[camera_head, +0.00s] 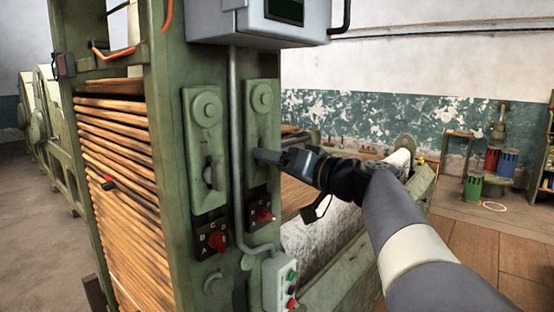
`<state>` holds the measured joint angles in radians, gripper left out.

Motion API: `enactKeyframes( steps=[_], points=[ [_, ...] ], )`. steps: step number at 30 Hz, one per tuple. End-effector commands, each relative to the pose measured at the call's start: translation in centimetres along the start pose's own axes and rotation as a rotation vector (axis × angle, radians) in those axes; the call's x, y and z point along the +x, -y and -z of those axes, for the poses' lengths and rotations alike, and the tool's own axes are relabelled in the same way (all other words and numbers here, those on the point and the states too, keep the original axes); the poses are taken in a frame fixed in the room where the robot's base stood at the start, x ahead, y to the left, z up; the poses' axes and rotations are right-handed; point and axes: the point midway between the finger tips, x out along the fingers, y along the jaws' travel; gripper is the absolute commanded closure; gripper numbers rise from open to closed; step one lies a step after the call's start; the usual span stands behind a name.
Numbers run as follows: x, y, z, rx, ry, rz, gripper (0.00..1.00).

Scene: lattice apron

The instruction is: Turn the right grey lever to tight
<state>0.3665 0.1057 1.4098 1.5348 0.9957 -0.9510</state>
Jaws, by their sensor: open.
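Two grey-green lever plates are mounted side by side on the green machine post. The left lever (212,172) hangs on its plate below a round boss. The right lever's plate (262,100) has the same round boss at its top. My gripper (262,156) reaches in from the right at the lower half of the right plate. It is open, and it covers the right lever's handle, so I cannot tell the lever's angle or whether the fingers touch it. Below the plates are a left red knob (216,241) and a right red knob (264,214).
A grey conduit (236,150) runs vertically between the two plates. A grey control box (262,22) overhangs above, and a push-button box (279,284) sits below. Wooden slats (115,170) fill the left side. A large pale roller (325,240) lies under my arm.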

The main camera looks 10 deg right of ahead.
Motion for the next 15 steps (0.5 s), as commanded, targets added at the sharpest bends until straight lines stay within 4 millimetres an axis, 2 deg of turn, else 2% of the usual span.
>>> enactKeyframes(
  steps=[8,15],
  points=[
    [0.10,-0.01,-0.02,0.000,0.000,0.000,0.30],
    [0.08,-0.01,-0.01,0.001,0.000,0.000,0.50]
  ],
)
